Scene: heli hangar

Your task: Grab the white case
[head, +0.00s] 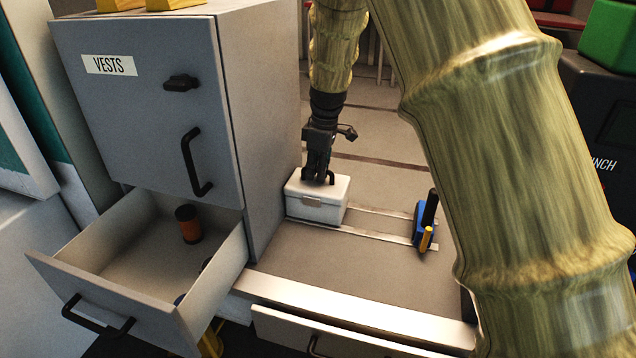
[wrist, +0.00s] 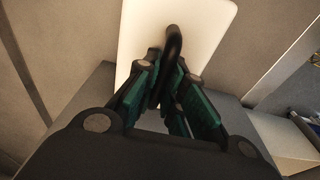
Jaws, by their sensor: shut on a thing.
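The white case (head: 318,207) is a small box with a metal latch on its front and a dark handle on its lid. In the head view it stands upright on the grey worktop, beside the grey cabinet. My gripper (head: 318,180) points down from above and is shut on the case's handle. In the wrist view the white lid (wrist: 208,30) lies under my gripper (wrist: 168,95), with the dark curved handle (wrist: 173,45) between the fingers. The case appears to rest on the worktop; its underside cannot be seen.
The grey cabinet (head: 150,100) labelled VESTS stands directly left of the case. Below it an open drawer (head: 130,260) holds an orange and black cylinder (head: 188,223). A blue tool with a yellow part (head: 425,225) stands to the right. The worktop (head: 340,265) in front is clear.

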